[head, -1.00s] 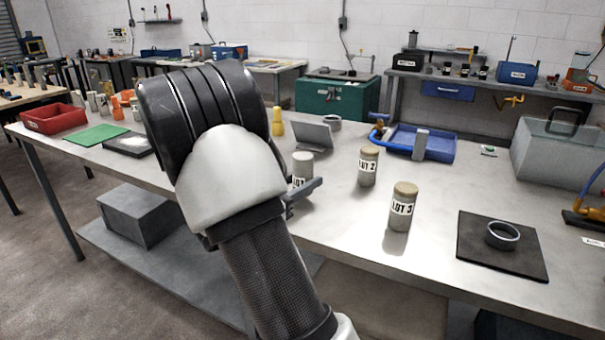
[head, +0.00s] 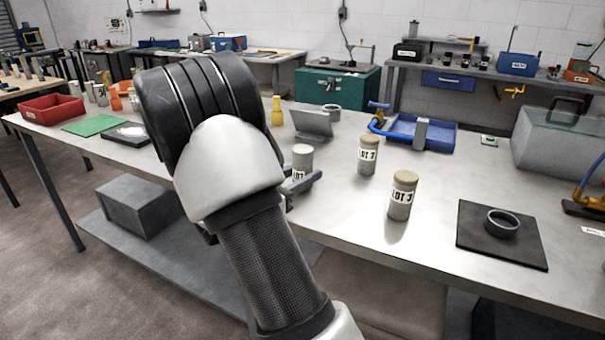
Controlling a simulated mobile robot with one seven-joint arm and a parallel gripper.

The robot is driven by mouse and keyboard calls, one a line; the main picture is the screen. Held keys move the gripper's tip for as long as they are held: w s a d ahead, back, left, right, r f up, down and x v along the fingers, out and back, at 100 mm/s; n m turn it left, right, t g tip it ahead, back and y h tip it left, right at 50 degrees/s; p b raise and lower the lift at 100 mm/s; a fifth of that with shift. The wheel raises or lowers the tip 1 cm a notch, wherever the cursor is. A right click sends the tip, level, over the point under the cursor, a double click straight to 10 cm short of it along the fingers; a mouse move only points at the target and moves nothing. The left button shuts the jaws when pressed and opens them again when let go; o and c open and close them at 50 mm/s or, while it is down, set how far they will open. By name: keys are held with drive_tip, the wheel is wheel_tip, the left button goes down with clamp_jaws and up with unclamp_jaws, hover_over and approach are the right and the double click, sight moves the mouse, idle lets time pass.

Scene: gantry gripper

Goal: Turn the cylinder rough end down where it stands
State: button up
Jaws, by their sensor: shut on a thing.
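A light grey cylinder (head: 302,158) with a pale top and a partly hidden "LOT" label stands upright at the middle of the bench. My gripper (head: 304,184) is shut on it; one grey finger shows across its lower front. My arm hides the rest of the gripper and the cylinder's left and lower parts. I cannot tell whether its bottom touches the bench. Its top looks pale and plain; its lower end is hidden.
Two labelled cylinders with tan tops, one nearer (head: 402,196) and one farther back (head: 368,155), stand to the right. A dark mat (head: 475,245) with a grey ring (head: 502,223) lies farther right. A grey tilted plate (head: 312,124) stands behind. Bare bench lies in front.

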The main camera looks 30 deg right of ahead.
drive_tip(key=shift+f+b, duration=0.3)
drive_tip(key=shift+f, duration=0.05)
idle(0.4)
drive_tip(key=o, duration=1.5)
drive_tip(key=shift+f, duration=0.1)
drive_tip(key=p+v, duration=0.1)
drive_tip(key=v, duration=1.6)
drive_tip(key=shift+a, duration=0.25)
